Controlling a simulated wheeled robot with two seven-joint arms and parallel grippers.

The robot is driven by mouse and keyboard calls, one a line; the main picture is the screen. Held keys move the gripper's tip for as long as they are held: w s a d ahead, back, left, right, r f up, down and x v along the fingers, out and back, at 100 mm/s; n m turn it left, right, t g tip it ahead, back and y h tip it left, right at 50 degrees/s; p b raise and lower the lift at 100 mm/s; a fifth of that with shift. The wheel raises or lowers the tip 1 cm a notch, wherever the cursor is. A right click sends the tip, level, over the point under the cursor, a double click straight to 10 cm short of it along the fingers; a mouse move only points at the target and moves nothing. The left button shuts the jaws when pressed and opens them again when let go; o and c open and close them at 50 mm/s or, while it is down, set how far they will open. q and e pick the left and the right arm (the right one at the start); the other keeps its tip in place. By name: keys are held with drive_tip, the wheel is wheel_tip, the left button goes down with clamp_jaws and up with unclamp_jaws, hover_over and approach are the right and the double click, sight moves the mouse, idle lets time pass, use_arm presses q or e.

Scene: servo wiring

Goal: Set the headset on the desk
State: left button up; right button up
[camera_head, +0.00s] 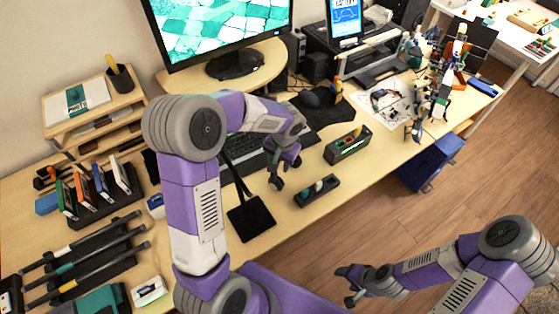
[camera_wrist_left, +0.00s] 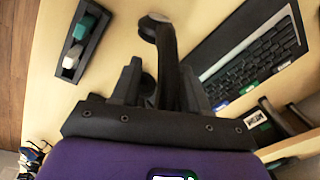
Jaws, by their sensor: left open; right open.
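The headset is a dark band with rounded grey-black ear cups. One ear cup (camera_head: 275,183) shows at the lower left of my left gripper (camera_head: 287,164) in the head view. In the left wrist view the headset (camera_wrist_left: 166,45) lies between the open fingers of my left gripper (camera_wrist_left: 160,85), its band running down towards the palm. It is over or on the light wooden desk (camera_head: 318,226); I cannot tell if it touches. My right gripper (camera_head: 348,285) is open and empty, off the desk's front edge above the floor.
A black stand with a square base (camera_head: 250,218) is left of the headset. A small tray (camera_head: 317,190) lies to the right, with a box (camera_head: 347,145) behind it. The keyboard (camera_head: 247,160) is partly behind my left arm.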

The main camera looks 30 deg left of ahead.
use_arm(q)
wheel_tip(320, 180, up, 12)
drive_tip(key=d+p, duration=0.1)
drive_tip(key=p, duration=0.1)
drive_tip(key=shift+s+d+p, duration=0.2)
drive_tip(key=shift+p, duration=0.2)
